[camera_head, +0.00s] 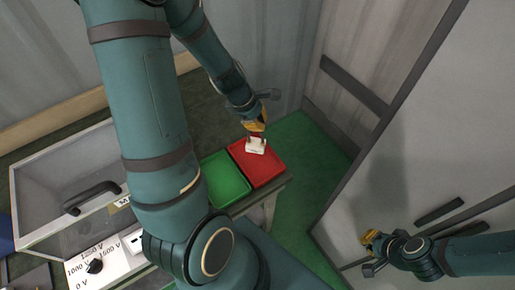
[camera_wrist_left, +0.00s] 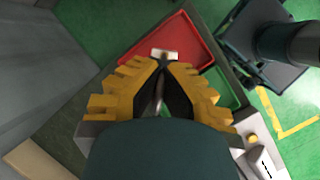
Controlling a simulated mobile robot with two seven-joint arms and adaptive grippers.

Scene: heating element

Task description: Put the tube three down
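My left gripper (camera_head: 256,132) points down over the red tray (camera_head: 268,172) in the head view. Its yellow fingers converge on a small white piece (camera_head: 256,147), which looks like an end of the tube. In the left wrist view the white piece (camera_wrist_left: 166,54) sits at the fingertips (camera_wrist_left: 164,66), and a thin greyish part shows between the fingers. The fingers hide most of the tube. I cannot tell whether the white piece touches the tray floor. My right gripper (camera_head: 371,242) is far off at the lower right; its finger gap is unclear.
A green tray (camera_head: 225,180) adjoins the red tray on the bench. A clear-lidded box with a black handle (camera_head: 92,197) and a voltage panel with a black knob (camera_head: 95,266) stand left. Walls rise behind; green floor lies right of the bench.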

